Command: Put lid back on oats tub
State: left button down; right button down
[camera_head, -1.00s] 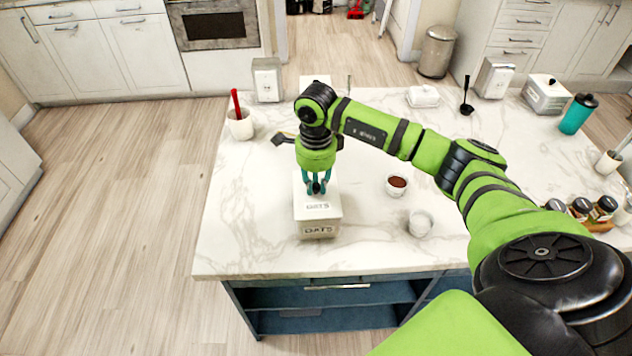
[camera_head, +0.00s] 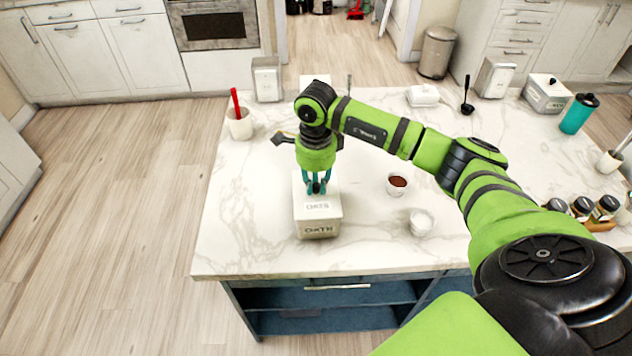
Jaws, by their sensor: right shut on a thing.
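The oats tub (camera_head: 319,231) is a cream box marked OATS near the front left of the marble island. My left gripper is not in view.
A white crock with a red utensil (camera_head: 239,124) stands at the back left. A bowl of brown powder (camera_head: 396,185) and a small white pot (camera_head: 420,222) are right of the tub. Spice jars (camera_head: 581,209) stand at the right. The counter left of the tub is clear.

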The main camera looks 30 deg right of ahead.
dwell(0.7)
jog(key=c, duration=0.6)
grip_release()
jog(key=shift+o, duration=0.2)
jog(key=shift+r, duration=0.15)
jog(key=shift+r+p, duration=1.95)
jog(key=shift+r, duration=1.4)
jog(key=shift+c, duration=0.4)
grip_shut()
